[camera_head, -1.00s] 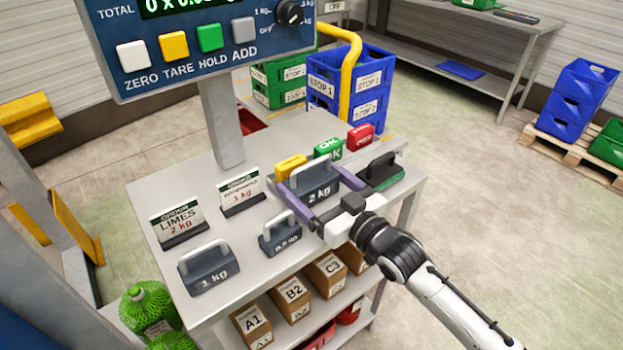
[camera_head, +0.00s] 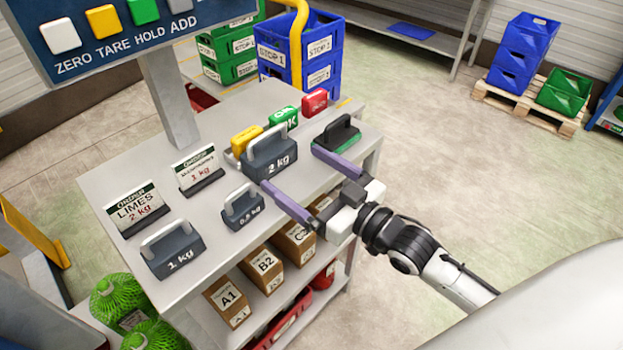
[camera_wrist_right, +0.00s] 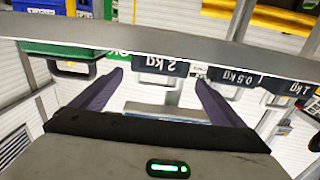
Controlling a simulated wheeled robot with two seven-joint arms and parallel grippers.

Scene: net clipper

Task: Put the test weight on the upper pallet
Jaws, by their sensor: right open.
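Three dark grey test weights with handles stand on the grey table top: a 2 kg one (camera_head: 270,161), a 0.5 kg one (camera_head: 243,210) and a 1 kg one (camera_head: 174,254). My right gripper (camera_head: 290,166) is open and empty, in front of the 2 kg weight, its purple fingers pointing towards it. In the right wrist view the 2 kg label (camera_wrist_right: 160,67) appears upside down, beyond and between the open fingers (camera_wrist_right: 159,78). A wooden pallet (camera_head: 520,108) stands on the floor at the right; I cannot make out an upper pallet. My left gripper is out of view.
Yellow, green and red blocks and a black-handled green item (camera_head: 337,137) stand near the 2 kg weight. The floor to the right is open.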

